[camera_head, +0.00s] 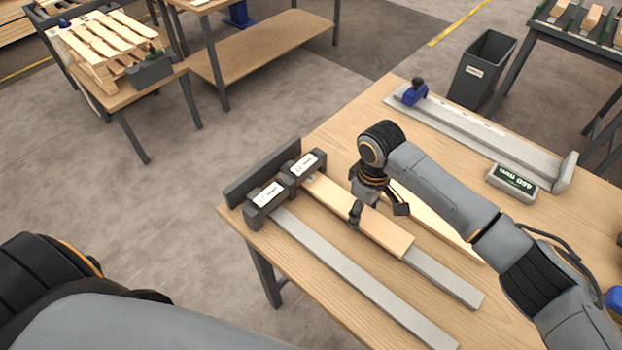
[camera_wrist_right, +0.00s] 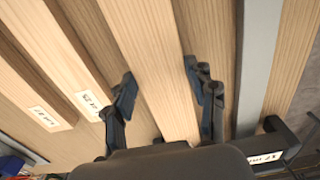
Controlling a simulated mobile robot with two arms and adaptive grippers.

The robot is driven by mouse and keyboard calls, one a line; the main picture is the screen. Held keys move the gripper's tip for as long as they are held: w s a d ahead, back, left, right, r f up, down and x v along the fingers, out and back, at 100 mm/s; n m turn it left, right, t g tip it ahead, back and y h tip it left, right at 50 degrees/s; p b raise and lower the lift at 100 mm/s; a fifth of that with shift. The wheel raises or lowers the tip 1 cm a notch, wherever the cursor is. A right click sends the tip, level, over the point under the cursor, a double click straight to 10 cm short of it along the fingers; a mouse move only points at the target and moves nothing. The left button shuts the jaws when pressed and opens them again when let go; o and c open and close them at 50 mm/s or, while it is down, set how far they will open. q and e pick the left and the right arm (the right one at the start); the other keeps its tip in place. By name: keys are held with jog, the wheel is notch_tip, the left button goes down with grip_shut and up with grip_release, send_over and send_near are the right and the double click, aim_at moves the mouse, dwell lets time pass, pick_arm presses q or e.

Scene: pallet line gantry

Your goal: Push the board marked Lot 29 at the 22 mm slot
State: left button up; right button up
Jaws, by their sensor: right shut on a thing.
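My right gripper (camera_head: 378,212) is shut on a pale wooden board (camera_head: 385,232), which lies along a metal rail (camera_head: 445,280). In the right wrist view its fingers (camera_wrist_right: 165,95) straddle the board (camera_wrist_right: 150,60). The board's far end is at the right-hand dark slot block (camera_head: 301,170); how deep it sits I cannot tell. No lot mark shows on this board. The left-hand slot block (camera_head: 267,202) stands at an empty rail (camera_head: 350,270). The block labels are too small to read surely in the head view. My left gripper is out of view.
A loose board (camera_head: 432,213) lies beyond my right gripper. Labelled boards (camera_wrist_right: 75,70) lie at the left in the wrist view. A dark backstop (camera_head: 262,172) stands behind the blocks. A long measuring fixture (camera_head: 480,135) and a 460 mm display (camera_head: 512,182) are farther back.

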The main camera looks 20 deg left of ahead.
aim_at(395, 237)
jog(key=shift+s+d+p, duration=0.15)
jog(key=shift+d+p, duration=0.25)
jog(key=shift+p, duration=0.05)
jog(key=shift+s+d+f+p, duration=0.1)
jog(key=shift+s+d+p, duration=0.15)
jog(key=shift+d+p, duration=0.5)
jog(key=shift+s+d+r+p, duration=0.1)
jog(key=shift+s+d+p, duration=0.2)
jog(key=shift+d+p, duration=0.4)
jog(key=shift+s+d+f+p, duration=0.1)
jog(key=shift+s+d+p, duration=0.15)
jog(key=shift+d+p, duration=0.5)
jog(key=shift+s+d+f+p, duration=0.1)
jog(key=shift+s+d+p, duration=0.15)
jog(key=shift+d+p, duration=0.5)
jog(key=shift+s+d+p, duration=0.25)
jog(key=shift+d+p, duration=0.05)
jog(key=shift+d, duration=0.7)
jog(key=o, duration=1.3)
jog(key=shift+w, duration=0.1)
jog(key=shift+o, duration=0.2)
jog(key=shift+a, duration=0.15)
jog(key=shift+r, duration=0.35)
notch_tip(395, 237, up, 12)
jog(key=shift+f, duration=0.25)
